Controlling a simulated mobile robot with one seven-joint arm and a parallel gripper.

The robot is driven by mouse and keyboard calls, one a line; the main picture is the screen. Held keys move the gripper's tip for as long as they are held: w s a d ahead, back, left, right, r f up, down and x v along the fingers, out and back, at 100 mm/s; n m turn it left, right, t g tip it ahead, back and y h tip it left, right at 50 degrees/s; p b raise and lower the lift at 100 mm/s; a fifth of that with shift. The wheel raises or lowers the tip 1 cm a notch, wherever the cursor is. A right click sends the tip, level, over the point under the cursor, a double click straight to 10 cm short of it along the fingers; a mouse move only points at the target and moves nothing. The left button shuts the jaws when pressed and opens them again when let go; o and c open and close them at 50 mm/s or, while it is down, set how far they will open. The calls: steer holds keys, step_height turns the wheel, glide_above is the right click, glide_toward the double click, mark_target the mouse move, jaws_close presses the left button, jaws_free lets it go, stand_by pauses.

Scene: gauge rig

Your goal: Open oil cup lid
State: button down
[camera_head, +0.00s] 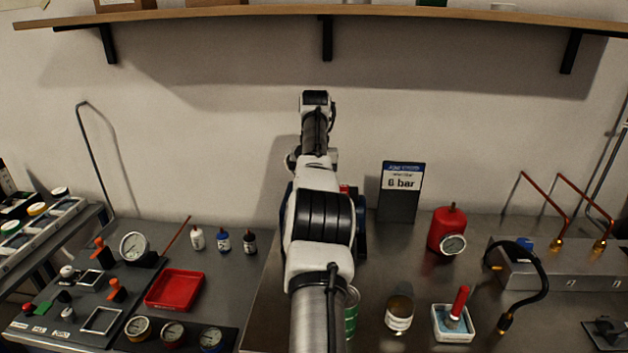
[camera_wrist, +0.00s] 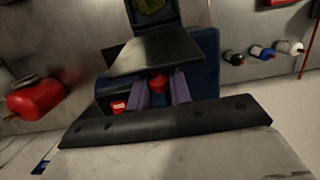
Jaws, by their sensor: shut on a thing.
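In the wrist view, the two purple fingers of my gripper (camera_wrist: 160,92) are shut on a small red knob (camera_wrist: 158,82). The knob sits at the near edge of a dark flat plate (camera_wrist: 155,52), which looks like the oil cup lid and stands out tilted. Beyond the plate is a dark square opening (camera_wrist: 152,10) with a greenish-yellow inside. A dark blue body (camera_wrist: 205,62) lies around and under the plate. In the head view my arm hides the gripper and most of the blue body (camera_head: 361,226); only its edge shows.
A red tank with a gauge (camera_head: 447,232) and a "6 bar" sign (camera_head: 400,190) stand right of my arm. Small bottles (camera_head: 223,239) and a red tray (camera_head: 174,290) are left. A can (camera_head: 399,312) and a white tray (camera_head: 440,333) are in front. A shelf (camera_head: 440,15) runs above.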

steer(key=shift+w+r+g+p, duration=0.15)
steer(key=shift+g+p, duration=0.15)
steer(key=shift+p, duration=0.7)
steer(key=shift+f, duration=0.25)
steer(key=c, duration=1.3)
jaws_free()
steer(key=b, duration=0.2)
steer(key=shift+f+b, duration=0.25)
steer(key=shift+b, duration=0.05)
steer(key=t+b, duration=0.1)
steer(key=b, duration=0.2)
steer(key=shift+s+r+b, duration=0.1)
steer(key=shift+s+b, duration=0.2)
